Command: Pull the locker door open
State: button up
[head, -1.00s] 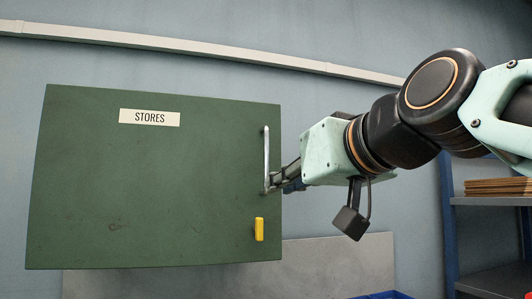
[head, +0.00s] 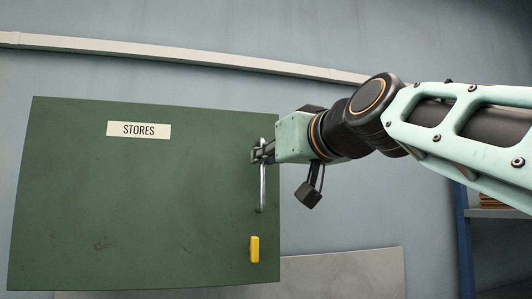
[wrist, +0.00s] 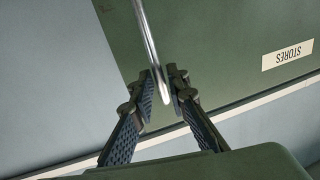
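The green locker door (head: 140,200), labelled STORES (head: 139,130), fills the left of the head view and looks closed. A metal bar handle (head: 262,190) stands upright near its right edge. My gripper (head: 262,152) is at the upper part of this handle. In the wrist view, the handle (wrist: 151,45) runs down between the two fingertips of my gripper (wrist: 163,86), with a small gap showing on each side. The fingers are around the bar but do not look closed on it. The door also shows in the wrist view (wrist: 220,50).
A yellow tab (head: 254,249) sits on the door below the handle. A pale rail (head: 180,58) runs along the wall above the locker. A shelf rack (head: 495,213) stands at the far right.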

jog(key=shift+x, duration=1.1)
grip_shut()
jog(key=shift+s+d, duration=0.15)
jog(key=shift+s, duration=0.05)
